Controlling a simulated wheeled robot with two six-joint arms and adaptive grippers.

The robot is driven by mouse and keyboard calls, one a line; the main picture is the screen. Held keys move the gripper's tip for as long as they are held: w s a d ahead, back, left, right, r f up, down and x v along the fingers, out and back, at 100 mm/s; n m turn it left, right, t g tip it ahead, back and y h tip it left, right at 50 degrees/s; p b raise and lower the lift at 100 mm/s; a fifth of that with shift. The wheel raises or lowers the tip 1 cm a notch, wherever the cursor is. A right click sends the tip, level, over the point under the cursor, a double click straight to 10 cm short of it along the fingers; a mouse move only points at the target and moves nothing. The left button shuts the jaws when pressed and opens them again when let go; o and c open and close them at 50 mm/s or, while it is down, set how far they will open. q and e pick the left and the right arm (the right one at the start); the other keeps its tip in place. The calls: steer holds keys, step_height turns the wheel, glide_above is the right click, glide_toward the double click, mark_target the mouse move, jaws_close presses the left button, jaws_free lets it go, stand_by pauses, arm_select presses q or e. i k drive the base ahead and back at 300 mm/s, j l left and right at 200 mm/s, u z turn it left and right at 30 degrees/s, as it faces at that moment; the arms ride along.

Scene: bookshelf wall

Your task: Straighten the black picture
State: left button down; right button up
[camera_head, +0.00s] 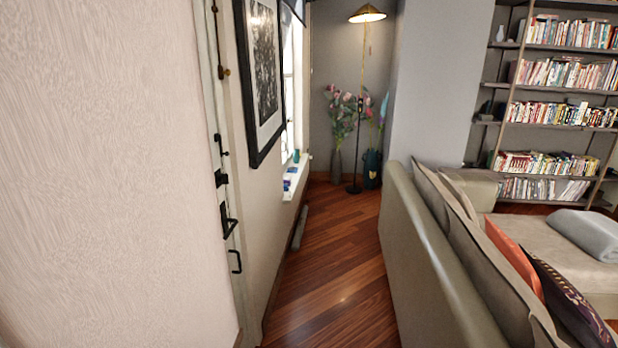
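The black-framed picture (264,72) hangs on the left wall, past the door edge and before the window. I see it at a steep angle, with a white mat and a dark print inside the black frame. Its top is cut off by the upper edge of the view. From this angle I cannot tell how far it is tilted. Neither of my grippers shows in the head view.
A wall (100,180) fills the near left, with a door with black handles (228,220) beyond it. A sofa (425,240) stands on the right. A strip of bare wooden floor (335,265) runs between them towards vases (372,168) and a floor lamp (367,14). Bookshelves (560,105) stand back right.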

mark_target(259, 22)
steer(key=i+l+u, duration=0.1)
steer(key=i, duration=0.45)
steer(key=i+l+u, duration=0.15)
steer(key=i, duration=0.4)
steer(key=i+l+u, duration=0.1)
steer(key=i+l, duration=0.15)
steer(key=i, duration=0.3)
steer(key=i+l+u, duration=0.65)
steer(key=u, duration=0.2)
steer(key=i+l+u, duration=0.25)
steer(key=l+u, duration=0.15)
steer(key=i+l+u, duration=0.15)
steer(key=l+u, duration=0.3)
steer(key=l, duration=0.2)
